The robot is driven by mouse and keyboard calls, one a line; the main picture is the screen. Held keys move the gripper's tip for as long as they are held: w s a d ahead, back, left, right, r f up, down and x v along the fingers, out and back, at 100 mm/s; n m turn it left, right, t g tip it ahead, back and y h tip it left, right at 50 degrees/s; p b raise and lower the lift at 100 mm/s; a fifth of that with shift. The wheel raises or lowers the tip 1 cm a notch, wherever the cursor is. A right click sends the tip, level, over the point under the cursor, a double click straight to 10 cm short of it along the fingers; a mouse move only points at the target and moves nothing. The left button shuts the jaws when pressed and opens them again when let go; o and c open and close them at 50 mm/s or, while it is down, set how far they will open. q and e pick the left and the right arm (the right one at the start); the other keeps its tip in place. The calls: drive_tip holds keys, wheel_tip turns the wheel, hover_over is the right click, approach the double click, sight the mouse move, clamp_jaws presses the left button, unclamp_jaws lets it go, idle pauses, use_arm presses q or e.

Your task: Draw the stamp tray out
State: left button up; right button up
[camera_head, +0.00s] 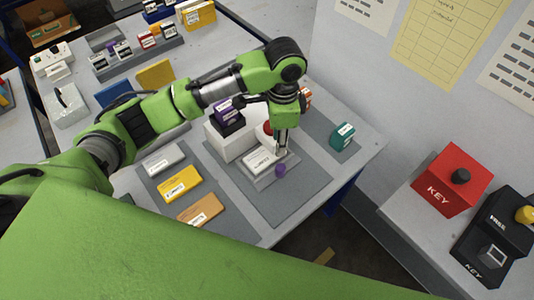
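My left gripper (281,154) points down just behind and above the knob, close to the tray's right side. Its fingers look close together, but the gap and any contact with the tray are too small to make out. A purple stamp (229,119) stands on the white block. A red round part (268,128) is partly hidden by the gripper. My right gripper is not in view.
A teal block (343,136) stands on the grey strip to the right. White, yellow (179,184) and orange (200,210) labelled blocks lie to the left. The mat (283,208) before the tray is clear. A red KEY box (452,180) stands far right.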

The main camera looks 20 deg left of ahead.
sight(281, 167)
use_arm(q)
drive_tip(key=f, duration=0.2)
drive_tip(key=d+f+p, duration=0.1)
drive_tip(key=f, duration=0.1)
drive_tip(key=s+f, duration=0.1)
drive_tip(key=f, duration=0.1)
drive_tip(key=shift+d+f, duration=0.1)
drive_tip(key=shift+d, duration=0.1)
wheel_tip(281, 167, down, 6)
drive_tip(key=shift+w+a+f+p, duration=0.15)
drive_tip(key=shift+f+p, duration=0.1)
drive_tip(key=shift+p, duration=0.35)
drive_tip(key=shift+f, duration=0.35)
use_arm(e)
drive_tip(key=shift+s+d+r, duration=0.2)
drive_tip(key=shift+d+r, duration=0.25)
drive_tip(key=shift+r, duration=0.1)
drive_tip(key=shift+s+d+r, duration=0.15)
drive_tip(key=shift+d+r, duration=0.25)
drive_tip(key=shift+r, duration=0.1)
use_arm(q)
clamp_jaws()
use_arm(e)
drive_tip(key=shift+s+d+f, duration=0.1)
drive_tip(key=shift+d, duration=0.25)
